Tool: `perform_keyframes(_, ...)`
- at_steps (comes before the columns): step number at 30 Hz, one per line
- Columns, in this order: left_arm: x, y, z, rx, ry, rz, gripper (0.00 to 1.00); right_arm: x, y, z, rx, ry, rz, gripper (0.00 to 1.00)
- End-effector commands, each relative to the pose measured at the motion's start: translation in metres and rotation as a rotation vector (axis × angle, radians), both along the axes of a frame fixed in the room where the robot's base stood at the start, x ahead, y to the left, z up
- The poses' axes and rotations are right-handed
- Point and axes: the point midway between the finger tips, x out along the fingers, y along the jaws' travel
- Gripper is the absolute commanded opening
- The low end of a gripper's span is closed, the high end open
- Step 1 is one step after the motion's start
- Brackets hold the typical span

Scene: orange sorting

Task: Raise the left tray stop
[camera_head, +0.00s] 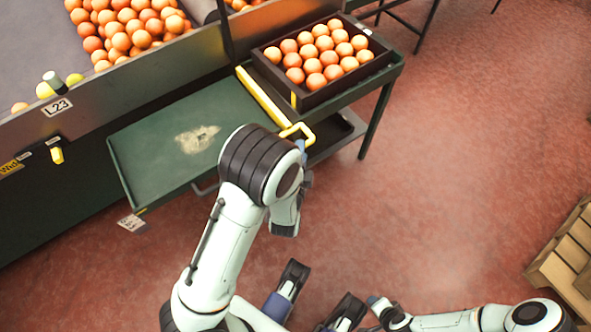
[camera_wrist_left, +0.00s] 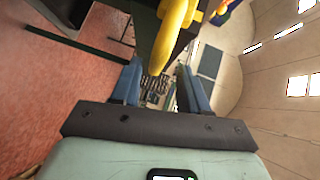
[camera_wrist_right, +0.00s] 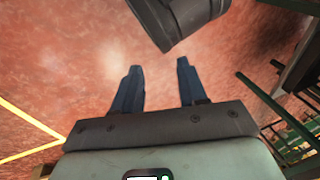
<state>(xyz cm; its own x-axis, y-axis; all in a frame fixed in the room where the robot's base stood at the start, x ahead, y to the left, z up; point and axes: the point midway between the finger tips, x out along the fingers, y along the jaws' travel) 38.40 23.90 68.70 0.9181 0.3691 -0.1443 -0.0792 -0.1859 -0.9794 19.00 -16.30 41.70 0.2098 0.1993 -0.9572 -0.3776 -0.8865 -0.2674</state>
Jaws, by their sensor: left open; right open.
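The yellow tray stop (camera_head: 262,97) is a long bar lying along the edge between the green shelf (camera_head: 150,135) and the tray of oranges (camera_head: 283,86). A yellow loop handle (camera_head: 297,131) is at its near end. My left gripper (camera_head: 301,152) is at this handle, mostly hidden behind my own arm. In the left wrist view, a yellow part (camera_wrist_left: 174,35) reaches down toward the gap between the open fingers (camera_wrist_left: 160,85); I cannot tell whether they touch it. My right gripper (camera_wrist_right: 158,85) is open and empty above the red floor, away from the stop.
A sorting bin (camera_head: 112,85) full of oranges, labelled L23, stands at the upper left. The green shelf holds only a pale worn patch. Wooden crates (camera_head: 570,255) stand at the right edge. The red floor between is clear.

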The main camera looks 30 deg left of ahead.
Motion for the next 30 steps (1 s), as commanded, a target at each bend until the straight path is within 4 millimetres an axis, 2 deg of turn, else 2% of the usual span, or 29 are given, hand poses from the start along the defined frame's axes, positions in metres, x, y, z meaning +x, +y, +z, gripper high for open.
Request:
perform_keyframes(3, -0.029, -0.013, 0.006, 0.001, 0.004, -0.005, 0.44, -0.009, 0.004, 0.008, 0.012, 0.023, 0.009, 0.42)
perform_keyframes(8, -0.052, -0.022, 0.013, 0.003, 0.004, -0.004, 0.44, -0.041, 0.021, 0.036, 0.052, 0.105, 0.045, 0.42)
perform_keyframes(12, -0.061, -0.025, 0.015, 0.003, 0.001, -0.001, 0.44, -0.061, 0.030, 0.054, 0.078, 0.162, 0.067, 0.42)
perform_keyframes(18, -0.070, -0.029, 0.013, 0.001, -0.001, -0.001, 0.44, -0.080, 0.037, 0.068, 0.100, 0.215, 0.087, 0.42)
perform_keyframes(30, -0.072, -0.029, 0.011, -0.001, -0.001, -0.001, 0.44, -0.085, 0.039, 0.071, 0.107, 0.231, 0.092, 0.42)
